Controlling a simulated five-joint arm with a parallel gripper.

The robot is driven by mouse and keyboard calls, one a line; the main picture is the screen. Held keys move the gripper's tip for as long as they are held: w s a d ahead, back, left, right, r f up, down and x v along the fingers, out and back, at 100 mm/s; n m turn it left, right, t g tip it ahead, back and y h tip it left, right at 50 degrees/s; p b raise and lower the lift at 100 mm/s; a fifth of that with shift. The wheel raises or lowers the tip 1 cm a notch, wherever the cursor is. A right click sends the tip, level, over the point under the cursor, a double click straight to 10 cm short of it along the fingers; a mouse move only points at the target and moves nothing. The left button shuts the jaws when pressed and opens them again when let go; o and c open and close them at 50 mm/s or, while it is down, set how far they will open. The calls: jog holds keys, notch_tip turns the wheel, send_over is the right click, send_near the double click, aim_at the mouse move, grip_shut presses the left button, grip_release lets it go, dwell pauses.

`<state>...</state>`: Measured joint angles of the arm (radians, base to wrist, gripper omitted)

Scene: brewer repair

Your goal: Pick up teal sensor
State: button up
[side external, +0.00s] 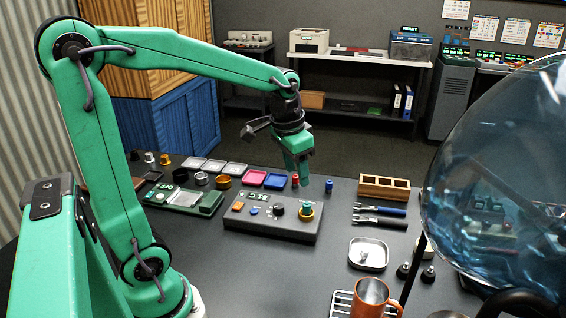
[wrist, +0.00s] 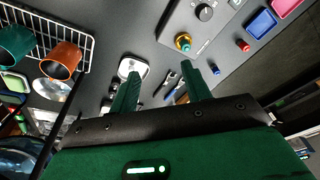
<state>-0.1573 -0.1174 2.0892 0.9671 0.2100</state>
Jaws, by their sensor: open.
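The teal sensor appears to be the small teal-topped piece with a brass-coloured base (side external: 307,210), on the right part of the dark control box (side external: 270,222). In the wrist view the same piece (wrist: 183,42) sits beyond my fingertips, near the box's corner. My gripper (side external: 302,177) points down above the table behind the box, apart from the piece. In the wrist view my gripper (wrist: 161,78) has its two green fingers spread with nothing between them.
A red cylinder (side external: 295,181) and a blue cylinder (side external: 329,186) stand behind the box. A glass globe (side external: 500,180) bulks at far right.

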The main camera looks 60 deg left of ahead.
aim_at(306, 205)
jog(key=w+a+f, duration=0.2)
jog(key=w+a+f+g, duration=0.1)
jog(key=w+a+f, duration=0.1)
jog(key=w+f, duration=0.1)
jog(key=w+a+f+g, duration=0.1)
jog(key=w+a+f, duration=0.1)
jog(key=f, duration=0.1)
jog(key=shift+w+a, duration=0.1)
jog(key=shift+w, duration=0.15)
jog(key=shift+f, duration=3.95)
grip_shut()
